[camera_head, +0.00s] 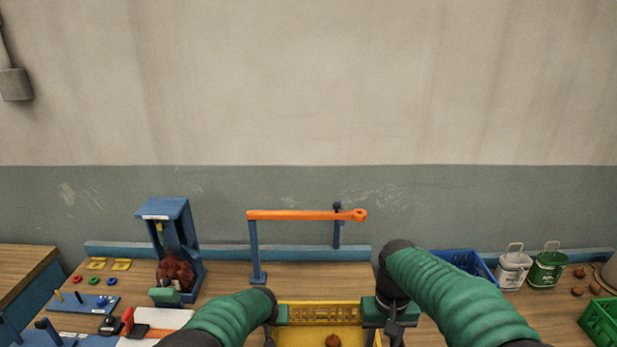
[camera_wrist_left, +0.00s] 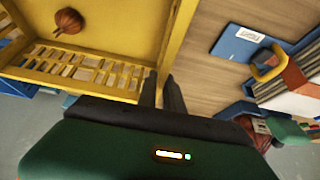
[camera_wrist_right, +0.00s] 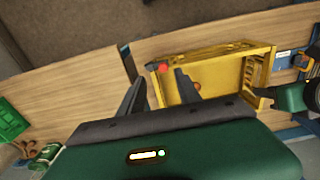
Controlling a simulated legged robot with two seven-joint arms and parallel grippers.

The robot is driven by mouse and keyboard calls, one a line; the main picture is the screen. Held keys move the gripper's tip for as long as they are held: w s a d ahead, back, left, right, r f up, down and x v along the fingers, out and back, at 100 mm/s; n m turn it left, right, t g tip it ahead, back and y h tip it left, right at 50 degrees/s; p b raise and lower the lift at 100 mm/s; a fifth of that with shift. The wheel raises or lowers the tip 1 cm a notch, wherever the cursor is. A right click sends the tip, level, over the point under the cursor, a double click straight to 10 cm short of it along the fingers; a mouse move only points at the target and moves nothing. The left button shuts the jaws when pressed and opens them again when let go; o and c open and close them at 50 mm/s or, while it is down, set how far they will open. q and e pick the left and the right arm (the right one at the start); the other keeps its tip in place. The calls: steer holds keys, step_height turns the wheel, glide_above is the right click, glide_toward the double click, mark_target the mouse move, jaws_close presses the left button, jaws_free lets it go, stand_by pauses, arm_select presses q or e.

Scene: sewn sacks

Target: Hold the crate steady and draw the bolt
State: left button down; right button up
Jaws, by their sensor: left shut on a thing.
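The yellow crate (camera_head: 318,307) stands at the front middle of the bench, with a slatted end and an onion (camera_head: 332,341) inside. It also shows in the left wrist view (camera_wrist_left: 108,70) and the right wrist view (camera_wrist_right: 208,55). My left gripper (camera_wrist_left: 161,80) is shut on the crate's side wall. My right gripper (camera_wrist_right: 160,76) is open at the opposite side of the crate. A small red knob (camera_wrist_right: 163,68), apparently the bolt's end, shows between its fingertips; contact cannot be told. The head view hides the bolt behind my right arm.
An orange bar (camera_head: 305,215) on blue posts stands behind the crate. A blue stand (camera_head: 165,210) and a pegboard (camera_head: 85,302) are at left. A blue crate (camera_head: 462,262), two tins (camera_head: 513,271) and a green crate (camera_head: 601,322) are at right.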

steer(key=f, duration=0.3)
steer(key=w+f, duration=0.1)
steer(key=f, duration=0.5)
steer(key=shift+w+a, duration=0.2)
steer(key=shift+a, duration=0.1)
jaws_close()
steer(key=shift+a, duration=1.65)
